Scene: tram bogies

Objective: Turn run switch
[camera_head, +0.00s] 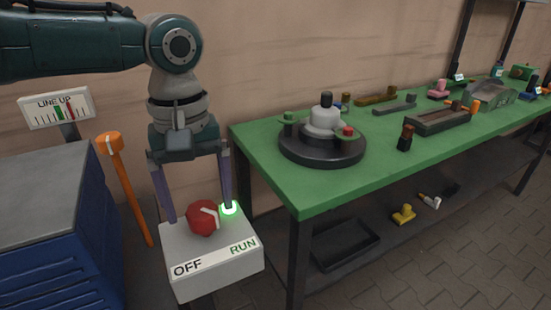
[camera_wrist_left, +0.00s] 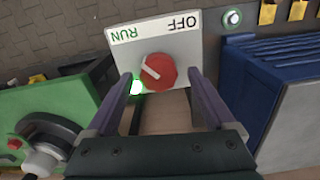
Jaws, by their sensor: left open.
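The run switch is a red knob (camera_head: 203,218) with a white pointer mark, on top of a pale grey box (camera_head: 215,270) labelled OFF and RUN. In the left wrist view the pointer on the knob (camera_wrist_left: 158,73) is turned toward the RUN side. A green lamp (camera_head: 229,209) glows beside the knob; it also glows in the left wrist view (camera_wrist_left: 136,88). My left gripper (camera_head: 199,213) points down over the box, open, one finger on each side of the knob with gaps visible. My right gripper is not in view.
A green workbench (camera_head: 300,196) with a round dark fixture (camera_head: 322,148) and several parts stands to the right. A blue cabinet (camera_head: 60,235), an orange-headed hammer (camera_head: 125,185) and a LINE UP gauge sign (camera_head: 57,108) are on the left. Floor at the lower right is clear.

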